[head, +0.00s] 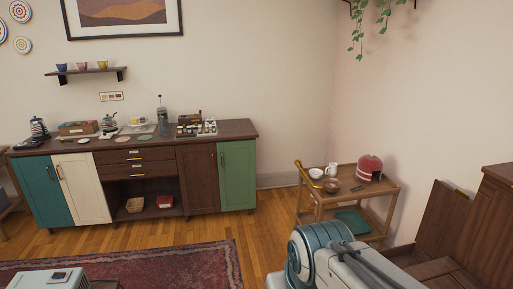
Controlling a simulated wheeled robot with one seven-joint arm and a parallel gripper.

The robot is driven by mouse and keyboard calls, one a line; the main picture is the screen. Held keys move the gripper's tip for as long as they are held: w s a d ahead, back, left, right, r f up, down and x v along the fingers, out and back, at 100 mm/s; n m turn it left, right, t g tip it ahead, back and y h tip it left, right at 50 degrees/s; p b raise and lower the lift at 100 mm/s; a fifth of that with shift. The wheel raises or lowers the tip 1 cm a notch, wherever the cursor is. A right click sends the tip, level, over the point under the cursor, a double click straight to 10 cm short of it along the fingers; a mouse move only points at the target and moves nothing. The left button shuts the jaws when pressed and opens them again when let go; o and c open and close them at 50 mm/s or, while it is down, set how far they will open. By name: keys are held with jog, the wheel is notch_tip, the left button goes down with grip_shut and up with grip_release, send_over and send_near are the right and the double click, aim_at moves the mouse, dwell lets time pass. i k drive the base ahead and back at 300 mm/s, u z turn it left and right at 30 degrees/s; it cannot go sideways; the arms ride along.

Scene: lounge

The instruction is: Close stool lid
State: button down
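At the right edge, a dark brown wooden panel (445,222) with a small brass-coloured tab on its top edge stands raised and tilted. It looks like the stool's open lid, though I cannot be sure. Below it are brown wooden surfaces (428,271), perhaps the stool's body, partly hidden by my arm and cut by the frame. My arm shows as white and teal links at the bottom, just left of these. My gripper is not visible.
A wooden cart (344,192) with bowls, a white jug and a red domed thing (369,167) stands behind my arm. A long sideboard (140,172) lines the back wall. A dark wooden cabinet (492,225) is at the far right. A red rug (180,262) covers floor at left.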

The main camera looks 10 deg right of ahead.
aim_at(447, 208)
jog(key=z, duration=0.1)
jog(key=i, duration=1.6)
jog(key=z, duration=0.95)
jog(key=i, duration=1.05)
jog(key=z, duration=1.5)
jog(key=i, duration=0.65)
jog(key=z, duration=0.45)
